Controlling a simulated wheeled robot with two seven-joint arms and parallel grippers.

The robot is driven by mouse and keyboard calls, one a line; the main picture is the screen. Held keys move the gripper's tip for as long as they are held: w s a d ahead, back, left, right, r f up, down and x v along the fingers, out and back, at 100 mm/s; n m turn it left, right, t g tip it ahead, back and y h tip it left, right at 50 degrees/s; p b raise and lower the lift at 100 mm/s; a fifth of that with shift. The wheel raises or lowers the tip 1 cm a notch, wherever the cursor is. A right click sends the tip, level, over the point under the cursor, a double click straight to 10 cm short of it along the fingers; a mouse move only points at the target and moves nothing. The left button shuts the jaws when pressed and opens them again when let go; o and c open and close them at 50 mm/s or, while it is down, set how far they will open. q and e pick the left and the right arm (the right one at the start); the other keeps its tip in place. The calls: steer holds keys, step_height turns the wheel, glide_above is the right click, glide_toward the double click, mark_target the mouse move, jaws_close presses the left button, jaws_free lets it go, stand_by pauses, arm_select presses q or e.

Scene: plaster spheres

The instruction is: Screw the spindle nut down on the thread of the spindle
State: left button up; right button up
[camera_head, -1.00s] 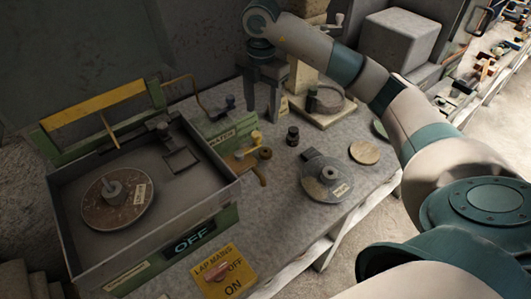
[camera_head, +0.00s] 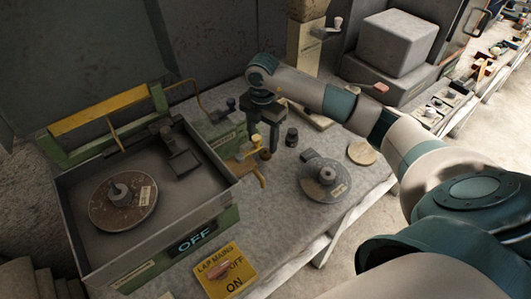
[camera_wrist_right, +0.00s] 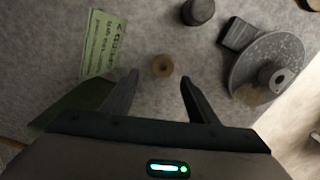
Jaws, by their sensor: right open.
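A small brass-coloured ring, which looks like the spindle nut (camera_head: 265,154), lies on the grey bench beside a yellow lever. It also shows in the right wrist view (camera_wrist_right: 162,66), just ahead of and between my fingertips. My right gripper (camera_head: 263,146) is open, pointing down over the nut; it also shows in the wrist view (camera_wrist_right: 160,77). I cannot tell how high the fingertips are above the nut. The spindle (camera_head: 119,190) is a short grey post on a brown disc (camera_head: 135,213) in the lap machine's tray at left. Its thread is too small to make out. My left gripper is out of view.
The tray rim (camera_head: 85,273) stands left of the nut, with a yellow-and-green frame (camera_head: 95,107) behind. A dark jar (camera_head: 292,137), a grey disc (camera_head: 325,182) and a round tan plate (camera_head: 362,152) lie to the right.

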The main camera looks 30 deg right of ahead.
mark_target(266, 149)
steer(key=shift+d+f+p, duration=0.15)
steer(key=shift+f+p, duration=0.15)
steer(key=shift+p, duration=0.15)
steer(key=f, duration=0.1)
steer(key=f+p, duration=0.2)
steer(key=shift+s+d+f, duration=0.1)
steer(key=shift+d+f, duration=0.25)
steer(key=shift+f, duration=0.45)
steer(key=shift+c, duration=0.6)
steer(key=c, duration=1.2)
steer(key=shift+o, duration=0.2)
steer(key=shift+r, duration=0.2)
